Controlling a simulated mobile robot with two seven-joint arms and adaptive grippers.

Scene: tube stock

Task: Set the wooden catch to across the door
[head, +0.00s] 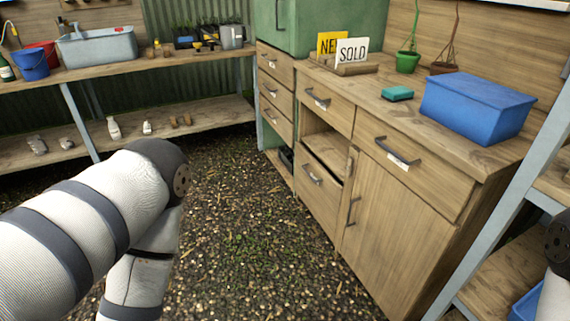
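The wooden cabinet door (383,230) is at the lower right of the bench front, below a drawer, and looks shut. It has a dark upright handle (352,210) near its left edge. A small, pale wooden piece (351,164) that looks like the catch sits at the door's upper left edge, beside the open shelf space. It appears roughly upright, but it is too small to tell its exact angle. My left arm comes in from the left and bends down out of the picture. Neither gripper is in view.
The wooden bench (437,117) carries a blue bin (478,108), a green sponge (397,93) and a sign holder (343,68). A grey-framed shelf (501,236) stands close at the right. The gravel floor (250,240) before the cabinet is clear.

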